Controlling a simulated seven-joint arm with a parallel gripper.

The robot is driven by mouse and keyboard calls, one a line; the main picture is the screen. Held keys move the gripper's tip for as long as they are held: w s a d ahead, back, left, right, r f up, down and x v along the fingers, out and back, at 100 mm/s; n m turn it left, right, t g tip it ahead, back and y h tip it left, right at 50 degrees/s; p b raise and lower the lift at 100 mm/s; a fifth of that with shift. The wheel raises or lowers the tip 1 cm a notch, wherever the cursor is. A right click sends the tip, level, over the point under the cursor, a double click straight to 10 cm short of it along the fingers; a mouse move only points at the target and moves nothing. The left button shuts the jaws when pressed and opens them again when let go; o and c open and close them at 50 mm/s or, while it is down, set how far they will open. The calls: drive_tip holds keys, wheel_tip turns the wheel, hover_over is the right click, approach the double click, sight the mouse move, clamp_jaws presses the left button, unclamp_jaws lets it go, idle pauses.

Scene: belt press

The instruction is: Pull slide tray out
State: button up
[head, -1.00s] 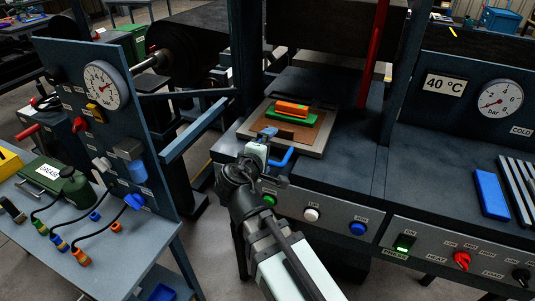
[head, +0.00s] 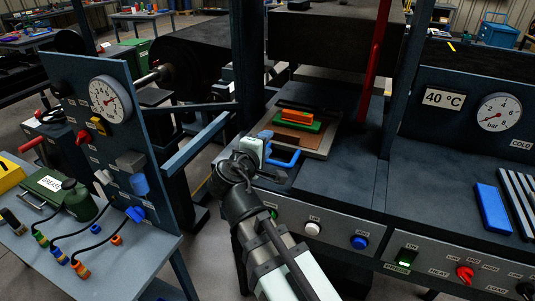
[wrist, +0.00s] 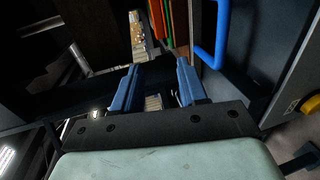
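The slide tray (head: 322,154) lies on the dark press bed, with a brown mat and a stacked green and orange piece on it. Its blue handle (head: 288,163) sticks out at the front. My gripper (head: 264,137) is at the tray's front left, left of the handle. In the wrist view my gripper (wrist: 157,78) has its two blue fingers apart, with nothing between them. The handle (wrist: 218,45) is right of the right finger, outside the gap. Contact between finger and handle cannot be told.
A red lever (head: 375,60) and a dark post stand right of the tray. The gauge panel (head: 135,150) and a blue-grey rail (head: 197,143) stand to the left. The bed right of the tray is clear. Buttons line the panel (head: 335,234) below it.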

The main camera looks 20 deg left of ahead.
sight(270, 160)
drive_tip(key=shift+s+a+f, duration=0.55)
drive_tip(key=shift+s+f, duration=2.55)
drive_tip(key=shift+f, duration=0.75)
drive_tip(key=x, duration=1.3)
drive_tip(key=shift+w, duration=0.15)
drive_tip(key=shift+d, duration=0.1)
clamp_jaws()
